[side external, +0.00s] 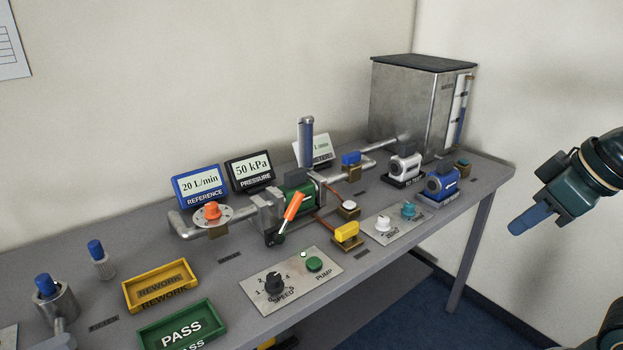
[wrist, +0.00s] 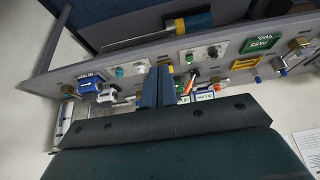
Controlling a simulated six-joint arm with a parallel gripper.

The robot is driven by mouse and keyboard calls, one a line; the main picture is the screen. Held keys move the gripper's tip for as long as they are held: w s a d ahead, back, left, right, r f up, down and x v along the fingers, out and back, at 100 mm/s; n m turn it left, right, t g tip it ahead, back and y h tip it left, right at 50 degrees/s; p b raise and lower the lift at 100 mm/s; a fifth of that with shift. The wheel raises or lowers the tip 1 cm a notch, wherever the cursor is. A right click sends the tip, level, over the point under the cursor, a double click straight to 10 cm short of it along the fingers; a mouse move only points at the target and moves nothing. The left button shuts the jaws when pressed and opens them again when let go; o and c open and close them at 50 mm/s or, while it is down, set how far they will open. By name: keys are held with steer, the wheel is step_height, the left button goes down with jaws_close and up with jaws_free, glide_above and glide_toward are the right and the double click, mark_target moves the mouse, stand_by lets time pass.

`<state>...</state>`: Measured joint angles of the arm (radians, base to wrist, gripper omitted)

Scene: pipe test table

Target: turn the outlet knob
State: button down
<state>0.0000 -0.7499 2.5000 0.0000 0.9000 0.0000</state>
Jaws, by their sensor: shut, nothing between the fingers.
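No label reading "outlet" is legible, so I cannot tell which knob it names. An orange round knob (side external: 212,211) sits on a flange at the left pipe end. A blue knob (side external: 351,158) sits on the pipe near the tank. A yellow knob (side external: 346,232) and a small white-topped knob (side external: 349,206) are on brass valves. White (side external: 382,224) and teal (side external: 408,210) knobs sit on a panel. My gripper (side external: 532,218) is shut and empty, off the table's right end, apart from every knob. Its blue fingers (wrist: 158,86) lie together in the wrist view, hiding part of the rig.
A steel tank (side external: 415,105) stands at the back right. Yellow REWORK (side external: 160,286) and green PASS (side external: 181,329) trays and a speed panel (side external: 290,282) are in front.

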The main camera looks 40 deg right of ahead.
stand_by(0.3)
steer(key=c, duration=1.5)
jaws_free()
steer(key=shift+w+r, duration=0.1)
steer(key=shift+w, duration=0.05)
steer(key=o, duration=0.4)
steer(key=shift+w+r, duration=0.1)
steer(key=shift+w, duration=0.2)
steer(key=shift+o, duration=0.2)
steer(key=w+a+r+t, duration=0.1)
steer(key=w+r, duration=0.1)
steer(key=w, duration=0.7)
steer(key=w+a+r+n+t, duration=0.1)
steer(key=w+a+r+t, duration=0.1)
steer(key=w, duration=0.7)
steer(key=shift+a+r+y, duration=0.2)
steer(key=shift+y, duration=0.2)
steer(key=n+t+y, duration=0.3)
steer(key=t+y, duration=0.2)
steer(key=t, duration=0.3)
glide_above(212, 209)
steer(key=d+v, duration=0.1)
steer(key=v, duration=0.3)
step_height(212, 209, down, 16)
steer(key=shift+w+r, duration=0.25)
steer(key=shift+f, duration=0.15)
